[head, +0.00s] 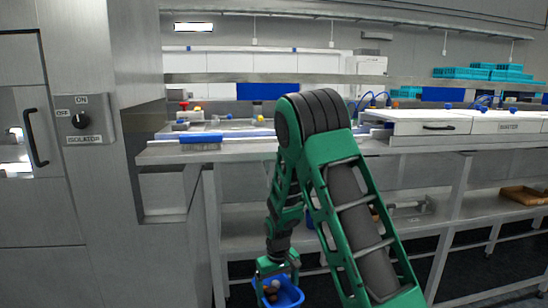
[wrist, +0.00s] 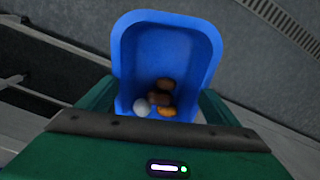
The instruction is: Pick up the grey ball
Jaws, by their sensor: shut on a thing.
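The grey ball (wrist: 142,106) lies inside a blue tub (wrist: 165,50), at its near left in the wrist view. Brown date-like pieces (wrist: 160,98) and an orange piece (wrist: 166,112) lie beside it. My gripper (wrist: 160,98) has one green finger on each side of the tub and is shut on the tub, not on the ball. In the head view my gripper (head: 278,266) hangs low in front of the bench, with the blue tub (head: 290,297) at its fingers. The gripper's body hides the tub's near part in the wrist view.
A cabinet with an isolator switch (head: 80,121) is at left. A brown tray (head: 524,195) sits on the lower shelf at right.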

